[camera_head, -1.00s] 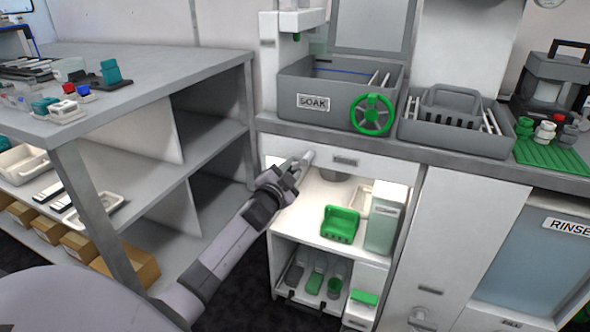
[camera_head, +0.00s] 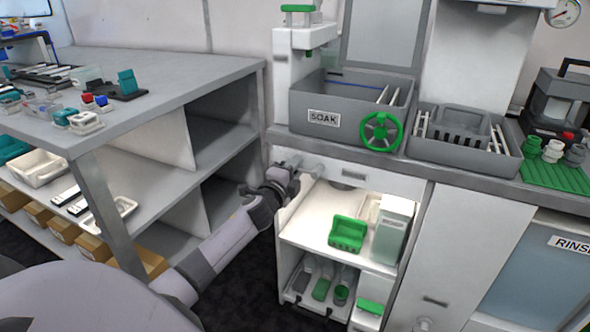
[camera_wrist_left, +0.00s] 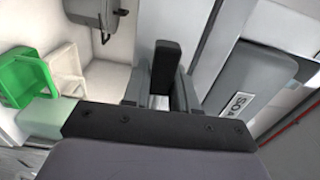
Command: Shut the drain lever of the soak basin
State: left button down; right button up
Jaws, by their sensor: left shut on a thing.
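The grey soak basin (camera_head: 305,106), labelled SOAK, sits on the counter with a green handwheel (camera_head: 380,131) on its front. It also shows at the right of the left wrist view (camera_wrist_left: 255,85). Below it, at the left end of the white front panel, my left gripper (camera_head: 291,166) is at a light grey valve stub (camera_head: 313,167). In the left wrist view the drain lever's dark handle (camera_wrist_left: 166,62) stands between the two fingers, and the gripper is shut on it. The lever is mostly hidden by the gripper in the head view. My right gripper is not in view.
Below the panel, an open white shelf (camera_head: 305,232) holds a green bin (camera_head: 347,233) and a pale container (camera_head: 393,228). A grey rack basin (camera_head: 455,150) sits right of the soak basin.

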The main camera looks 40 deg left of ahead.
pick_arm(q)
jog(key=shift+r, duration=0.15)
dwell(0.4)
jog(key=c, duration=1)
grip_release()
jog(key=shift+o, duration=0.2)
jog(key=shift+s, duration=0.1)
jog(key=p+v, duration=0.1)
jog(key=v, duration=0.6)
